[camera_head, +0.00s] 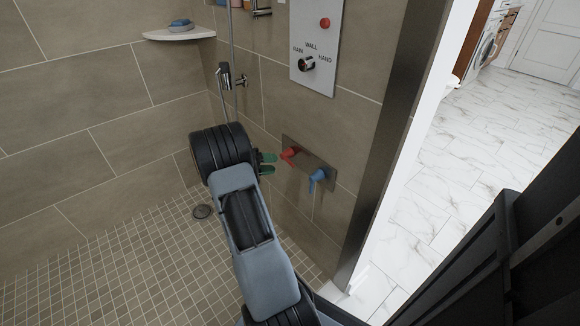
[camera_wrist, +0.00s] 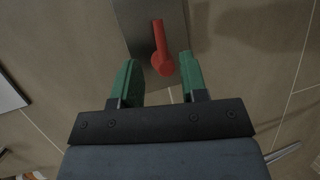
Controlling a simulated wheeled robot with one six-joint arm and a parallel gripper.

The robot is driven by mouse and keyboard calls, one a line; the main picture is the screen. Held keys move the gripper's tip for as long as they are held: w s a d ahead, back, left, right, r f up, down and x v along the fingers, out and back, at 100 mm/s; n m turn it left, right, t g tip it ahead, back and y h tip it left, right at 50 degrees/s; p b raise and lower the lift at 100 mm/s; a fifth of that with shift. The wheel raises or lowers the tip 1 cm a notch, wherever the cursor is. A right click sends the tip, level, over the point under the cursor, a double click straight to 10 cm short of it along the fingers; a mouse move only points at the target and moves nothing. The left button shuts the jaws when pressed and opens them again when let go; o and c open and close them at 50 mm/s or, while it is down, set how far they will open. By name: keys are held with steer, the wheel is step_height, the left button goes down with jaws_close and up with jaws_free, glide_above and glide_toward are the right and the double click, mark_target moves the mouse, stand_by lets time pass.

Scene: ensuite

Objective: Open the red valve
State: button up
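The red valve (camera_head: 289,155) is a lever handle on a metal plate (camera_head: 304,166) low on the tiled shower wall. A blue valve (camera_head: 318,177) sits on the same plate to its right. My gripper (camera_head: 268,163) is just left of the red valve in the head view, its green fingers pointing at it. In the wrist view the red valve (camera_wrist: 162,52) shows between and beyond the two open fingers (camera_wrist: 158,78). Its near end lies about level with the fingertips. I see no finger clearly touching it. Most of the wall side of the gripper is hidden by my wrist in the head view.
A control panel (camera_head: 316,45) with a knob and red button is above the plate. A hand-shower holder (camera_head: 226,75) is on the wall to the left. A dark metal wall edge (camera_head: 390,130) stands right of the valves. Tiled shower floor (camera_head: 110,270) is clear.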

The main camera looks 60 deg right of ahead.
mark_target(290, 162)
steer(key=b+x, duration=0.1)
steer(key=x, duration=0.6)
steer(key=shift+s+d+b, duration=0.1)
steer(key=shift+s+b, duration=0.05)
steer(key=shift+b, duration=0.15)
jaws_close()
